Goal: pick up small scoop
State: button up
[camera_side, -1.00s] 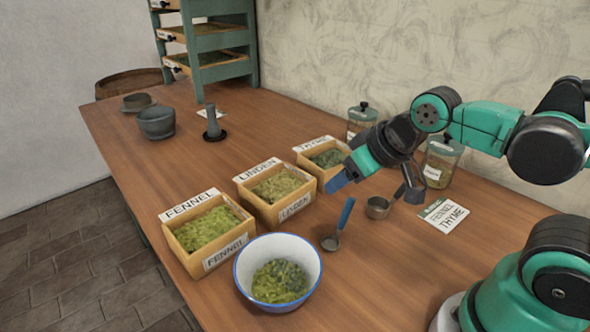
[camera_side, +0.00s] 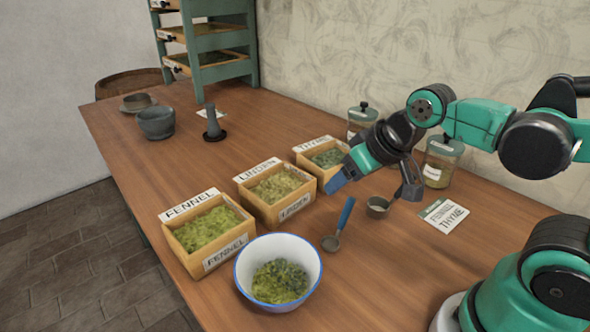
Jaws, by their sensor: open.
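A small metal scoop with a blue handle (camera_side: 345,214) lies on the table, its round bowl (camera_side: 330,243) toward the white bowl. A second metal scoop or cup (camera_side: 377,207) sits just behind and to the right of it, partly hidden by my gripper. My gripper (camera_side: 374,190) is open and hangs above the table near both. One finger is on the left, above the blue handle's upper end. The other is on the right, beside the metal cup in the picture. Nothing shows between the fingers, and I cannot tell their exact height.
A white bowl with a blue rim (camera_side: 246,284) holds herbs in front. Wooden boxes labelled fennel (camera_side: 229,252), linden (camera_side: 297,207) and thyme (camera_side: 331,178) stand to the left. Glass jars (camera_side: 441,160) stand behind my gripper. A label card (camera_side: 444,215) lies at right. A mortar (camera_side: 156,122) and pestle (camera_side: 213,125) stand farther back.

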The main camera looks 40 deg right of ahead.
aim_at(345, 213)
jog(key=d+f+m+g, duration=0.1)
jog(key=m, duration=0.1)
jog(key=d+f+m+g+y, duration=0.1)
jog(key=f, duration=0.1)
jog(key=w+d+f+m+g+y, duration=0.1)
jog(key=d+m, duration=0.1)
jog(key=shift+f+m+g, duration=0.2)
jog(key=shift+m+g, duration=0.1)
jog(key=shift+g, duration=0.1)
jog(key=shift+s+d+f+m+g+y, duration=0.1)
jog(key=shift+d+f+m+g+y, duration=0.2)
jog(key=shift+f+m+y, duration=0.15)
jog(key=shift+x, duration=2.85)
grip_shut()
